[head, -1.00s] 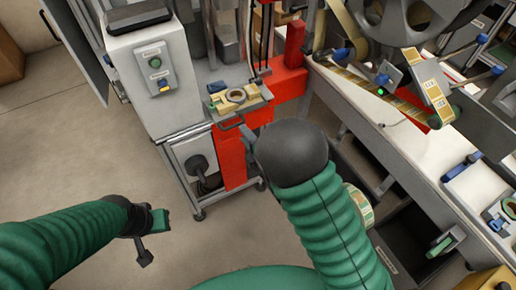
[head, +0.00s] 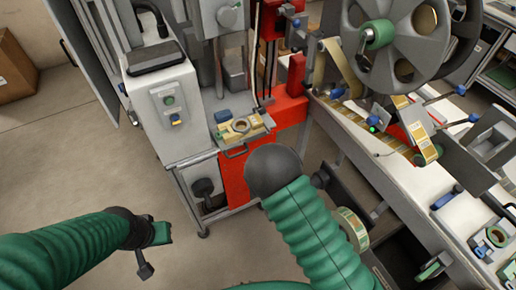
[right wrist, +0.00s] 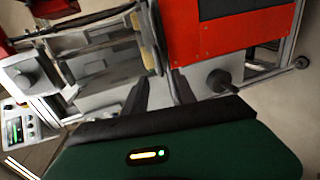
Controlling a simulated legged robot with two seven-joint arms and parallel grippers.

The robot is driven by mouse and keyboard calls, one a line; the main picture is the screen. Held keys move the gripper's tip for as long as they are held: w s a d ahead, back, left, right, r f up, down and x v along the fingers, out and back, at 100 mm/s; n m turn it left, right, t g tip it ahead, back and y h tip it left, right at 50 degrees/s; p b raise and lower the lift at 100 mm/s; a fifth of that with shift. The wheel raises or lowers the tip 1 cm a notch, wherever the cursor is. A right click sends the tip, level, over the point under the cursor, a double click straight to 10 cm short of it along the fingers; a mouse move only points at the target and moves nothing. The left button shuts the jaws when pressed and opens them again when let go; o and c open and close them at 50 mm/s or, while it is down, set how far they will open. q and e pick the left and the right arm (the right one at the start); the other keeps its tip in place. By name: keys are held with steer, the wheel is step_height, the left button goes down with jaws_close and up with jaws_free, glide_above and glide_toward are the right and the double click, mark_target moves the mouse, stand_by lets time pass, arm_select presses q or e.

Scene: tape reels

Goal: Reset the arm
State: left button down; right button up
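My left gripper (head: 150,258) hangs at the lower left over bare floor, apart from other things; I see no object at it, and its finger gap is not clear. My right forearm covers my right gripper in the head view. In the right wrist view my right gripper (right wrist: 160,76) shows two dark fingers apart with nothing held between them. A tape reel (head: 353,230) with a pale label band sits right of my right forearm, low at the machine's side. A pale ring (head: 240,126) lies on a small tan fixture (head: 257,130).
A grey cabinet (head: 197,105) with buttons stands left of a red machine part (head: 236,180). A long white machine bed (head: 350,122) with a large grey reel wheel (head: 400,45) fills the right. Open floor (head: 60,165) lies at the left.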

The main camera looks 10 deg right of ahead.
steer(key=s+d+r+m+g+h+p, duration=0.1)
steer(key=d+r+m+g+h+p, duration=0.4)
steer(key=m, duration=0.8)
steer(key=s+d+r+m+g+p, duration=0.1)
steer(key=s+d+r+m+g, duration=0.1)
steer(key=s, duration=0.4)
steer(key=s+d+r+m+g+p, duration=0.1)
steer(key=s+r+m+g, duration=0.3)
steer(key=s+m+g, duration=0.1)
steer(key=shift+s+d+r+m+y, duration=0.2)
steer(key=shift+s+d+m+y, duration=0.2)
steer(key=shift+s+m, duration=0.3)
